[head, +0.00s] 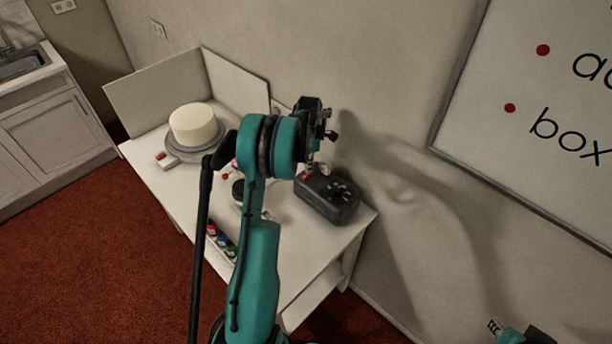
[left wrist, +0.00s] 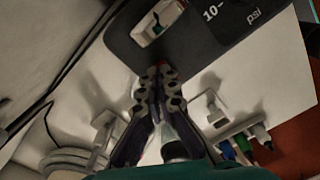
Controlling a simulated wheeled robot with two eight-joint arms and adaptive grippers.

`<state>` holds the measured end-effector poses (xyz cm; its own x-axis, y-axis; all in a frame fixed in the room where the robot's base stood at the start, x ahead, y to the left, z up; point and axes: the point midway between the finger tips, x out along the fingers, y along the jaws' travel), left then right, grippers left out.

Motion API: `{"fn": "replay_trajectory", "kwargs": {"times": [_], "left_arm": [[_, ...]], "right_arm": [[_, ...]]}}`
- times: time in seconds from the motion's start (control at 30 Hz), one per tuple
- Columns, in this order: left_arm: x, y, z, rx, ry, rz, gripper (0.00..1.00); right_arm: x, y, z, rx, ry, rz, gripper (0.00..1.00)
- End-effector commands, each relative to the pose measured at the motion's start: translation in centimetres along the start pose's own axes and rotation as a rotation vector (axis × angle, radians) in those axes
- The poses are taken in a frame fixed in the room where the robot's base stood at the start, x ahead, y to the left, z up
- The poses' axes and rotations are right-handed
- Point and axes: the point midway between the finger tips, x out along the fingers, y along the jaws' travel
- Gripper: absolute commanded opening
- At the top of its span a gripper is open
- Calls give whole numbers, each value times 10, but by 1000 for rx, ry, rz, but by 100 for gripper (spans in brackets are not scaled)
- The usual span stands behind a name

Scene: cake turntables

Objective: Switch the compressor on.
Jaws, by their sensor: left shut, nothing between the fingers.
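The compressor (head: 328,197) is a dark grey box with a rounded edge on the right end of the white table. A red switch (head: 306,176) shows near its left side. My left gripper (head: 313,155) is above the compressor's left end. In the wrist view its fingertips (left wrist: 158,76) are together and empty, just below the switch in the picture. I cannot tell if they touch the compressor.
The white table (head: 295,245) also holds a white cake (head: 193,124) on a grey turntable (head: 187,151) and a rack of coloured bottles (head: 222,241). Low white panels (head: 150,90) stand behind. The wall is close behind the compressor.

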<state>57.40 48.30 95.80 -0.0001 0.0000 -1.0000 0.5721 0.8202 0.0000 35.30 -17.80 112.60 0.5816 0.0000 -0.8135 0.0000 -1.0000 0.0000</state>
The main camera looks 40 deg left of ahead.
Motion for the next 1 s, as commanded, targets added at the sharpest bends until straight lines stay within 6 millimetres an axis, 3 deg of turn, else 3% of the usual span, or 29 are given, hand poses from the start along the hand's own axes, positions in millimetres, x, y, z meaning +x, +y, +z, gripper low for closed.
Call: {"fn": "replay_trajectory", "kwargs": {"times": [1.0], "left_arm": [[16,0,0,0,0,0,0]], "right_arm": [[10,0,7,0,0,0,24]]}}
